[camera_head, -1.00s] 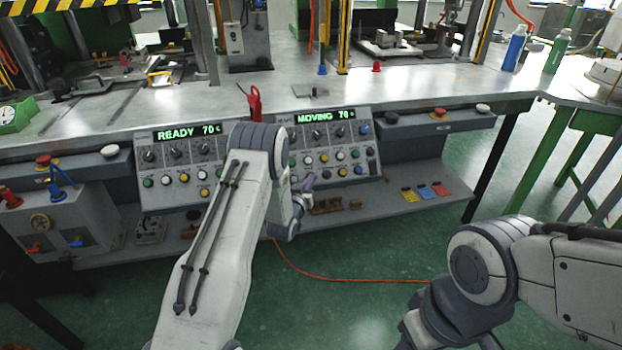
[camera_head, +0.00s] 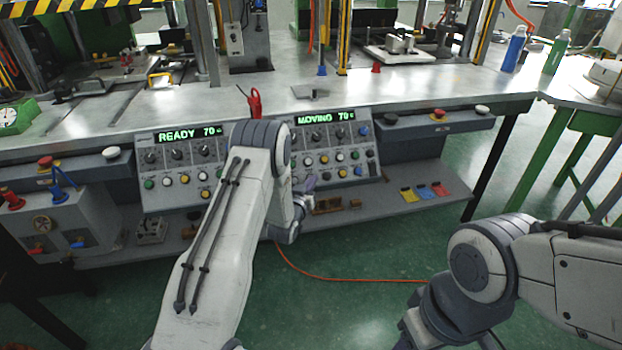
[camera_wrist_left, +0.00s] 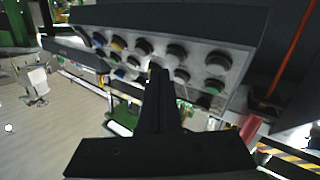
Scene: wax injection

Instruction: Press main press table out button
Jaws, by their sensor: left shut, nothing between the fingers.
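The right control panel (camera_head: 325,148) reads "MOVING 70" in green, with rows of dark knobs and coloured buttons below. The left control panel (camera_head: 180,165) reads "READY 70". My left arm covers the gap between them and part of each. My left gripper (camera_head: 308,186) is shut and empty, in front of the right panel's lower left part. In the left wrist view its fingers (camera_wrist_left: 156,72) point at the panel (camera_wrist_left: 175,40), overlapping its buttons; contact cannot be told. Button labels are unreadable. My right gripper is out of view.
A metal press table with a fixture (camera_head: 398,50) stands at the back right. A red-handled tool (camera_head: 254,102) is at the bench edge above the panels. Coloured tags (camera_head: 424,191) lie on the lower shelf. An orange cable (camera_head: 345,279) crosses the green floor.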

